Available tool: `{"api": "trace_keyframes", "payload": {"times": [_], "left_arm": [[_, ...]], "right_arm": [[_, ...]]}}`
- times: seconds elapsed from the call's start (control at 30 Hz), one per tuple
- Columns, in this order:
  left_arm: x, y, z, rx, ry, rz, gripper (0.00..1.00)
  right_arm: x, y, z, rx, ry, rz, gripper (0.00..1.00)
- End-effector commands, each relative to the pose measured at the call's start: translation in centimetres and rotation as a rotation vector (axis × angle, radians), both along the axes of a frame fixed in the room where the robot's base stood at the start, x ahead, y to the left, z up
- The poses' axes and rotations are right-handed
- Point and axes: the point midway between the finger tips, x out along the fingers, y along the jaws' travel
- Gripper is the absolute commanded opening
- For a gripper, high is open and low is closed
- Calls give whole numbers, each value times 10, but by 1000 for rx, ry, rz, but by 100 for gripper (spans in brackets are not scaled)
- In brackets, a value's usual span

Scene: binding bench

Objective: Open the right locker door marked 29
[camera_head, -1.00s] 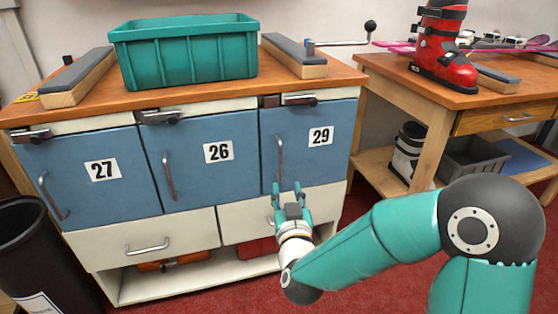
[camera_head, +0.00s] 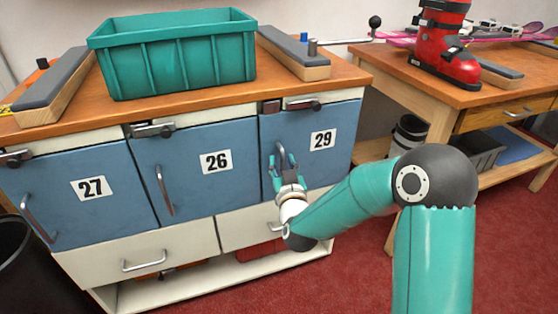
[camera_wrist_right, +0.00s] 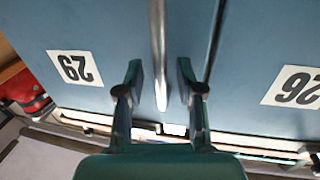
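The blue locker door marked 29 (camera_head: 335,165) is the rightmost of three and sits closed. Its vertical metal handle (camera_head: 280,145) is near its left edge. It also shows upside down in the right wrist view, with the door (camera_wrist_right: 110,30) and handle (camera_wrist_right: 158,60). My right gripper (camera_head: 285,165) is at the handle's lower part. In the right wrist view its fingers (camera_wrist_right: 160,85) are open on either side of the handle, with gaps visible on both sides. My left gripper is out of view.
Doors 26 (camera_head: 200,185) and 27 (camera_head: 70,210) are closed to the left. White drawers (camera_head: 140,255) lie below. A teal crate (camera_head: 180,55) stands on the bench top. A wooden table (camera_head: 400,85) with a red ski boot (camera_head: 445,50) stands to the right.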

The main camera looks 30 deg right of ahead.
Motion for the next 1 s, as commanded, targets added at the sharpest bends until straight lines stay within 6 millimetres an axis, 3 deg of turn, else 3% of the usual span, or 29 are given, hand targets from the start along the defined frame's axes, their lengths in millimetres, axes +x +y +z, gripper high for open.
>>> {"api": "trace_keyframes", "payload": {"times": [0.2, 0.43, 1.0], "left_arm": [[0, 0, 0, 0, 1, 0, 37], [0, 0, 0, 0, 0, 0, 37], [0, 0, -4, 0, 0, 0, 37]], "right_arm": [[1, 1, 0, 0, 0, 2, 36], [1, 1, 0, 0, 0, 2, 0], [5, 10, -1, 0, 1, 35, 0]]}}
